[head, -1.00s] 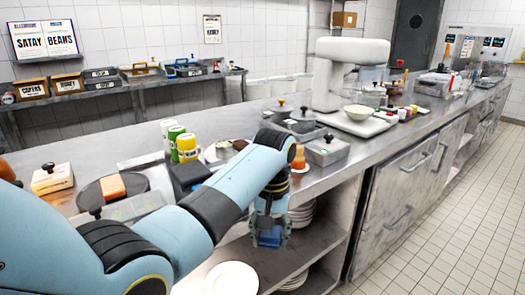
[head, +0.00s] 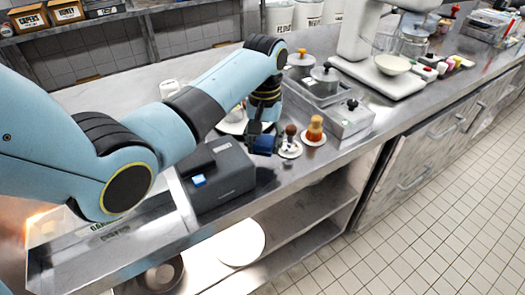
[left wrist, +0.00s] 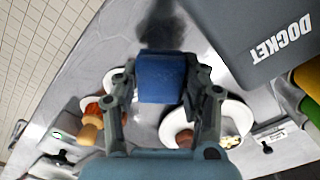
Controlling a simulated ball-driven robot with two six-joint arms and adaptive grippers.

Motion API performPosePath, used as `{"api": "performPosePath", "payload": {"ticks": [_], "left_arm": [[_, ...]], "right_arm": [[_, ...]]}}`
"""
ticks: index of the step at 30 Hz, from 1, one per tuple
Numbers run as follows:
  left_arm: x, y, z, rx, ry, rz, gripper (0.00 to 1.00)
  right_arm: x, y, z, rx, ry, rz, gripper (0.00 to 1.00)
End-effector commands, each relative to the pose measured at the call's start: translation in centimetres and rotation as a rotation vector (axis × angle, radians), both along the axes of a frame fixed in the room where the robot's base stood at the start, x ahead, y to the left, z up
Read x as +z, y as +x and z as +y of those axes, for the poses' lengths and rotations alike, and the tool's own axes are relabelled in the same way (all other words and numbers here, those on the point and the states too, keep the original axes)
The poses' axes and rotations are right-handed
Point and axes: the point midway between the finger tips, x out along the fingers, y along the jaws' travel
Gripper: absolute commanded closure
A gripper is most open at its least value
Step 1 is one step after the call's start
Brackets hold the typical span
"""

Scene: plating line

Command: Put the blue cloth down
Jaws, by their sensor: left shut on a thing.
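The blue cloth (left wrist: 160,78) is a small dark blue block-like bundle in the left wrist view, between the two fingers of my left gripper (left wrist: 158,90). The gripper is shut on it. In the head view the cloth (head: 263,145) hangs under my left gripper (head: 262,130), over the steel counter (head: 268,180). A dark shadow lies on the counter below it in the left wrist view. I cannot tell the exact height above the counter. My right gripper is not in view.
A black docket printer (head: 220,175) stands left of the cloth. Small plates with a brown-topped item (head: 290,140) and an orange-topped wooden item (head: 314,130) are just right. Steel lidded containers (head: 340,118) stand behind. The counter's front edge is close, with shelves below.

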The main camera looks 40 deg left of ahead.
Motion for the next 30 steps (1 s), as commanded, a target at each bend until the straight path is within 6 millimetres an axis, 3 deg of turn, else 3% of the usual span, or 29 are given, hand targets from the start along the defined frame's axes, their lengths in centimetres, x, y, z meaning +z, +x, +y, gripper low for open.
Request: {"api": "performPosePath", "payload": {"ticks": [5,12,23,24,29,30], "left_arm": [[-1.1,0.2,0.8,0.001,0.000,0.002,0.87],[-4.3,0.2,0.7,0.000,0.000,0.000,0.87],[-4.8,0.2,0.7,0.000,0.000,0.000,0.87],[-4.8,0.2,0.7,-0.001,0.000,0.000,0.54],[-4.8,0.2,0.7,0.000,0.000,0.000,0.34],[-4.8,0.2,0.7,0.000,0.000,0.000,0.34]], "right_arm": [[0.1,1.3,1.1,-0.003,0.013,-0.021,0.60],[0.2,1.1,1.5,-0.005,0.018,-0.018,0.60],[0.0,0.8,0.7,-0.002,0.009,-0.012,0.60],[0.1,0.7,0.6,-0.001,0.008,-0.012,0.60],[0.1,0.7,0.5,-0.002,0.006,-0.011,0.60],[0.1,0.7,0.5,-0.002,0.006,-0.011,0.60]]}}
